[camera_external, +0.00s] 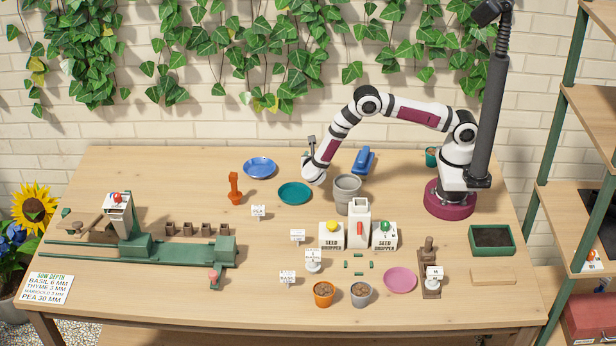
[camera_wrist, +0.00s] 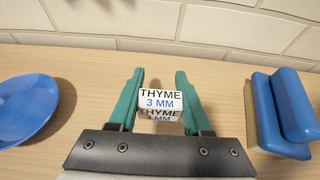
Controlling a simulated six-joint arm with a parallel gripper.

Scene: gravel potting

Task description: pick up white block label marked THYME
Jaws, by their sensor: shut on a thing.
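The white block label marked THYME 3 MM (camera_wrist: 160,99) sits between the green fingers of my gripper (camera_wrist: 160,82) in the wrist view, its text facing the camera. My gripper is shut on it. In the external view my gripper (camera_external: 309,154) is at the back of the table, between the blue plate and the blue tool. The label cannot be made out there, and I cannot tell whether it touches the table.
A blue plate (camera_external: 260,167) lies left, a teal plate (camera_external: 294,193) nearer the front, and a blue tool (camera_external: 364,160) right. A grey pot (camera_external: 346,194) stands close by. Other white labels include PEA (camera_external: 258,211) and BASIL (camera_external: 287,278). The brick wall is behind.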

